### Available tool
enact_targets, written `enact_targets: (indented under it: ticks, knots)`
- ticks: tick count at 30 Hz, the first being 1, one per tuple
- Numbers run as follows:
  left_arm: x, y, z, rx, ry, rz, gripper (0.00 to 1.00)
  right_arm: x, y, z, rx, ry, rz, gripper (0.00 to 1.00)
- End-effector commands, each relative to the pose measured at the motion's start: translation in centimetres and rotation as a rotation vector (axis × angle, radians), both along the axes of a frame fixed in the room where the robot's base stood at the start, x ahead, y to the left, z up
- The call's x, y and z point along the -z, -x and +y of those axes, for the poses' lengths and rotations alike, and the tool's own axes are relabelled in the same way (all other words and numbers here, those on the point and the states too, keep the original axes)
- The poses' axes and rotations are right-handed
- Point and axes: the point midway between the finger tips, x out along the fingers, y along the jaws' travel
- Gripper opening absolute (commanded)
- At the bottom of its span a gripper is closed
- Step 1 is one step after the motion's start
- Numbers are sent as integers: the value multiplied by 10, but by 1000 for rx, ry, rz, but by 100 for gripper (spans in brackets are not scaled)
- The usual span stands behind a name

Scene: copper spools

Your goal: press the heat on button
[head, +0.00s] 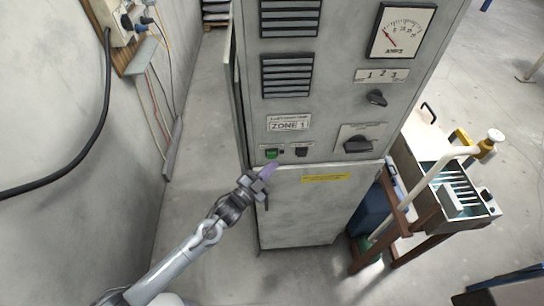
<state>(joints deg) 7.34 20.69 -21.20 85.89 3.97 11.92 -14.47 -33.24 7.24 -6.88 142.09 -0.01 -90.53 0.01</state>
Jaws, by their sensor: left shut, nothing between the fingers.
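A tall grey control cabinet (300,210) stands in the middle of the head view. On its panel, under the "ZONE 1" label (289,126), is a small green button (271,154) with a dark button (301,152) to its right. The print above these buttons is too small to read. My left gripper (266,172) is shut and empty, its fingertips just below the green button in the picture. I cannot tell whether they touch the panel. My right gripper is not in view.
A rotary switch (358,144), a smaller knob (376,97) and an amps meter (401,31) are on the cabinet's right side. A cart with a metal tray (429,205) stands to the right. A wall with a black cable (85,165) is on the left.

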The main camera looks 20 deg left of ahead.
Motion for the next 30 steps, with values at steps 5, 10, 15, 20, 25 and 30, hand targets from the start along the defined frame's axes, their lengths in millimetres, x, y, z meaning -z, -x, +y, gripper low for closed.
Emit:
enact_targets:
  ticks: [5, 10, 15, 20, 25, 30]
  knots:
    - [0, 0, 0, 0, 0, 0, 0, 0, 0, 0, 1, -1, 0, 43]
    - [0, -2, 1, 0, 0, 0, 0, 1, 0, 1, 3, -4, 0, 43]
    - [1, -6, 3, 0, 0, 0, 0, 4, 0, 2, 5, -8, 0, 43]
    - [0, -8, 4, -1, 0, 1, 0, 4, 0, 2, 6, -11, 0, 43]
    - [0, -8, 4, 0, 0, 0, 0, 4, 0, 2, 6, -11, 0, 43]
    - [0, -8, 4, 0, 0, 0, 0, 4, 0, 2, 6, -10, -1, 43]
